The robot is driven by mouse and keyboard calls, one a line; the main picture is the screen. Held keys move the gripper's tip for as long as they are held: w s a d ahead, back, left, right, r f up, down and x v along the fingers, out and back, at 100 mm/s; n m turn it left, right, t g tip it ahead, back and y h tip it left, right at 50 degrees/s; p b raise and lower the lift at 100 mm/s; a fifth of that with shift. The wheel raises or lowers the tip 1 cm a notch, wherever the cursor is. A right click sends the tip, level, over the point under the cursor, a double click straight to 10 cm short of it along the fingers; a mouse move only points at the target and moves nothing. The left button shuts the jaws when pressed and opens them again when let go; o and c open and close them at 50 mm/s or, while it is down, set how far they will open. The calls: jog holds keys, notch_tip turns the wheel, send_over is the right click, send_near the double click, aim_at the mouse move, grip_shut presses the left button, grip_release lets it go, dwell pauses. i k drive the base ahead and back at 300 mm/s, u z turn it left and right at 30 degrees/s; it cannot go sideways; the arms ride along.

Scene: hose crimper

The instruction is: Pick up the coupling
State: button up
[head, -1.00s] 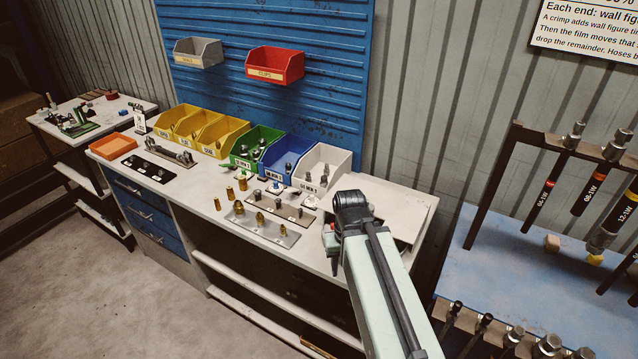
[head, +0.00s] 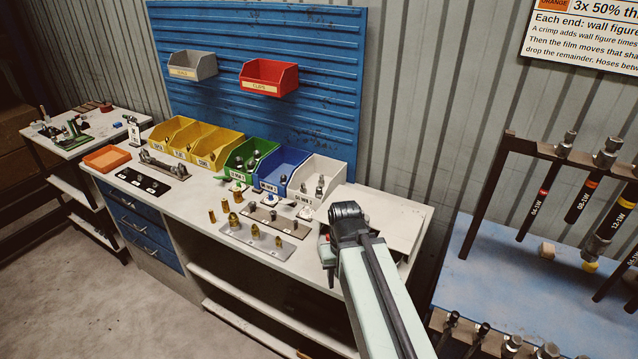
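I cannot tell which piece is the coupling. Small metal fittings stand in the green bin (head: 236,163), the blue bin (head: 268,178) and the white bin (head: 303,194) on the workbench. Several brass pieces (head: 234,221) stand on and beside a grey plate in front of them. My gripper (head: 329,275) hangs over the bench's right part, at the end of my arm, right of the plate. It is mostly hidden behind my arm, so its fingers and anything between them cannot be made out.
Yellow bins (head: 190,150) stand at the bench's back left, with an orange tray (head: 107,159) and a black plate (head: 143,186) nearby. Grey and red bins (head: 269,78) hang on the blue wall panel (head: 300,40). A blue-topped hose rack (head: 500,250) stands at right.

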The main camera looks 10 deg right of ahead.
aim_at(319, 194)
jog(key=k, duration=0.6)
jog(key=u, duration=0.5)
jog(key=i, duration=1.6)
jog(key=u, duration=1.1)
jog(key=i, duration=0.5)
jog(key=z, duration=0.05)
jog(key=k, duration=0.85)
jog(key=u, duration=0.15)
jog(key=i, duration=0.85)
jog(key=z, duration=0.1)
